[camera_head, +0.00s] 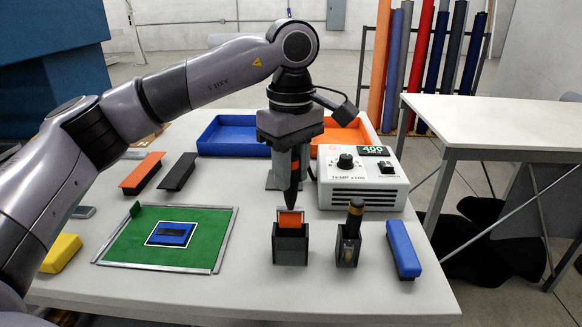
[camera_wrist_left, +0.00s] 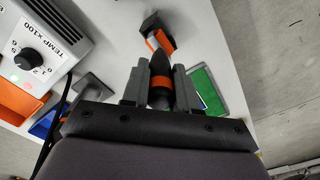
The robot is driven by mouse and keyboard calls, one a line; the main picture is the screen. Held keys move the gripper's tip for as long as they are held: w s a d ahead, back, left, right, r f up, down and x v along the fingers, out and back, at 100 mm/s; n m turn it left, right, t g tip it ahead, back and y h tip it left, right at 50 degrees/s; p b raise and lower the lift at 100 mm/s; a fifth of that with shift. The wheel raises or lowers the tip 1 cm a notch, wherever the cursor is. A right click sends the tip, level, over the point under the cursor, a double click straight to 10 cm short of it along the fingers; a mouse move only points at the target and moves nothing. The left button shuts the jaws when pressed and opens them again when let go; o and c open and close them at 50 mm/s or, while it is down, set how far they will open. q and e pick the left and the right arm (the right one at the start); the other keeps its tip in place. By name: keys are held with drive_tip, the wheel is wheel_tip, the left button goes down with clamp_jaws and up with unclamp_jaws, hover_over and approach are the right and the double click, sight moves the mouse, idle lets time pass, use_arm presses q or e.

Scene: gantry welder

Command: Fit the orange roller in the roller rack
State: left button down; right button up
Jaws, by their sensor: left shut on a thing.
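The orange roller (camera_head: 290,221) hangs upright below my left gripper (camera_head: 294,160), which is shut on its black handle with an orange band. The roller's orange drum is at the top of a dark grey open-topped block, the roller rack (camera_head: 290,250). The rack's front wall seems to hide the drum's lower edge; I cannot tell whether it rests inside. In the left wrist view the fingers (camera_wrist_left: 160,90) grip the handle, with the orange drum (camera_wrist_left: 160,40) beyond it and the dark rack (camera_wrist_left: 151,20) behind. My right gripper is not in view.
A second dark holder (camera_head: 347,252) with a dark-handled tool stands right of the rack, then a blue block (camera_head: 403,250). A white control box (camera_head: 362,182) is behind. A green mat (camera_head: 131,245) lies left. Blue (camera_head: 222,148) and orange trays stand at the back.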

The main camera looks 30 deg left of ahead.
sight(291, 209)
use_arm(q)
drive_tip(key=shift+f, duration=0.15)
drive_tip(key=shift+f+b, duration=2.8)
drive_tip(key=shift+f, duration=1.35)
drive_tip(key=c, duration=0.8)
unclamp_jaws()
wheel_tip(291, 209, up, 7)
drive_tip(key=shift+r, duration=0.15)
drive_tip(key=shift+s, duration=0.1)
